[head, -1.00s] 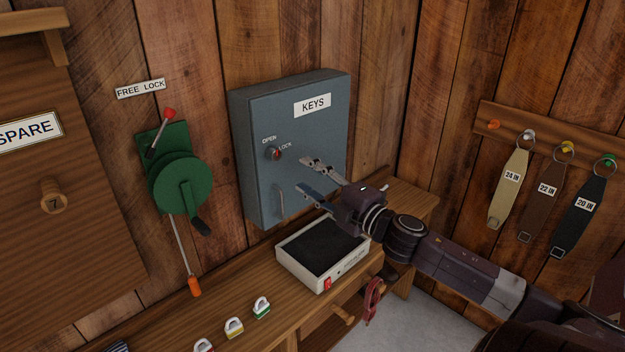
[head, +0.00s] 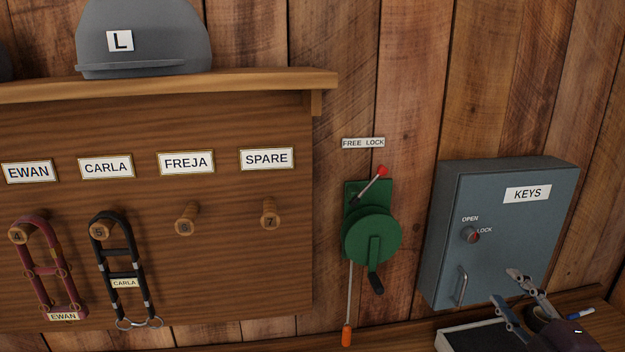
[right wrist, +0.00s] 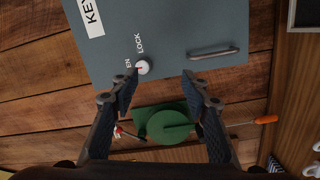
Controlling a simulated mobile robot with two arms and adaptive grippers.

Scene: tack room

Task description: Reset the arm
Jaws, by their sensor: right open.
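My right gripper (head: 510,303) is at the lower right of the head view, in front of the grey-blue key cabinet (head: 500,215). Its fingers are apart with nothing between them. In the right wrist view the open fingers (right wrist: 158,84) point at the cabinet (right wrist: 175,40), with the round lock knob (right wrist: 142,67) between and beyond the tips. The cabinet door is shut, and its handle (head: 462,285) is apart from the gripper. My left gripper is not in view.
A green winch (head: 372,235) with a red-tipped lever hangs left of the cabinet. A peg board (head: 225,260) holds a maroon and a black halter; pegs 6 and 7 are bare. A helmet (head: 145,45) sits on the shelf above. A dark-topped white box (head: 465,339) stands on the bench below.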

